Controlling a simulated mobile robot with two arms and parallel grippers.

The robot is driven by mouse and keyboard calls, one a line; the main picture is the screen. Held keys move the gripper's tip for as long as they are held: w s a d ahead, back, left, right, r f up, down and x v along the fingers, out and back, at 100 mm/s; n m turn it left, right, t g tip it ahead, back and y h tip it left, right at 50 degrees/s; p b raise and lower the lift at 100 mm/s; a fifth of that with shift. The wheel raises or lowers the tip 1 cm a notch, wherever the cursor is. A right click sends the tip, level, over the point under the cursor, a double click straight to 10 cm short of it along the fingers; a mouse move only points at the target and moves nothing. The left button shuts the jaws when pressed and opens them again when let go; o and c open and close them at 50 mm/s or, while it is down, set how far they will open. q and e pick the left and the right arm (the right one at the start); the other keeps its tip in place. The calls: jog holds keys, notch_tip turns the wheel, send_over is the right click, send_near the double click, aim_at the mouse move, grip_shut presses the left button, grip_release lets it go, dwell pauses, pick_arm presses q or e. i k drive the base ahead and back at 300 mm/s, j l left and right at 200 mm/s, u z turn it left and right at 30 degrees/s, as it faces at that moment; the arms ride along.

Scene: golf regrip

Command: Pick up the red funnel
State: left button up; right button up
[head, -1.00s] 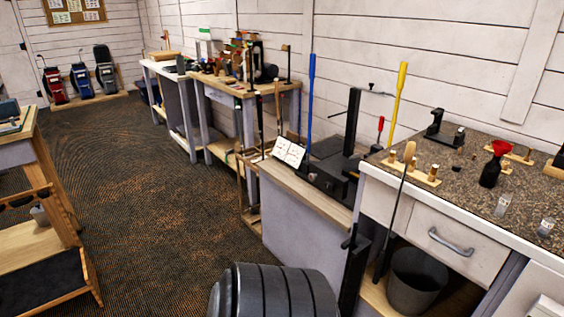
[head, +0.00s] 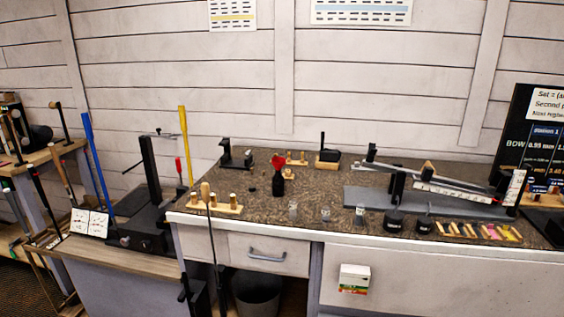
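The red funnel (head: 278,161) sits on the speckled worktop in the head view, left of the middle. It stands in the top of a small black bottle (head: 278,184). Its wide mouth faces up and looks a little tilted.
The speckled worktop (head: 318,188) has free room around the bottle. A wooden block with pegs (head: 214,208) stands to its front left, and small clear cups (head: 293,211) to its front right. A long grey balance device (head: 425,198) fills the right side. A bin (head: 257,292) stands below.

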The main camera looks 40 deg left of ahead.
aim_at(278, 168)
jog(key=u, duration=1.2)
jog(key=i+j, duration=0.05)
